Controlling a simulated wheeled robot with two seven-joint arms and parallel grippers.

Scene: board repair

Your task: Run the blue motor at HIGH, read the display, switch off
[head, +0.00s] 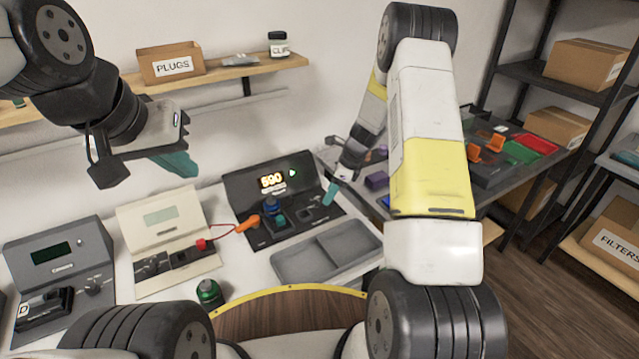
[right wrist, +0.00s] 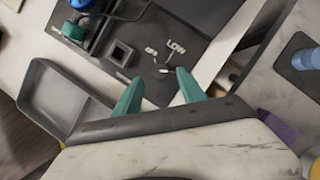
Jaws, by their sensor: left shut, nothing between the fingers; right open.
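The black test console (head: 240,187) stands at the back of the bench. My right gripper (head: 330,193) is over the console's right side. My left gripper (head: 177,162) is shut and empty, raised above the cream console.
A cream console (head: 160,218) with a red lead and a dark grey console (head: 60,262) stand to the left. A grey divided tray (head: 328,255) lies in front. A green-topped part (head: 209,292) stands near the front edge.

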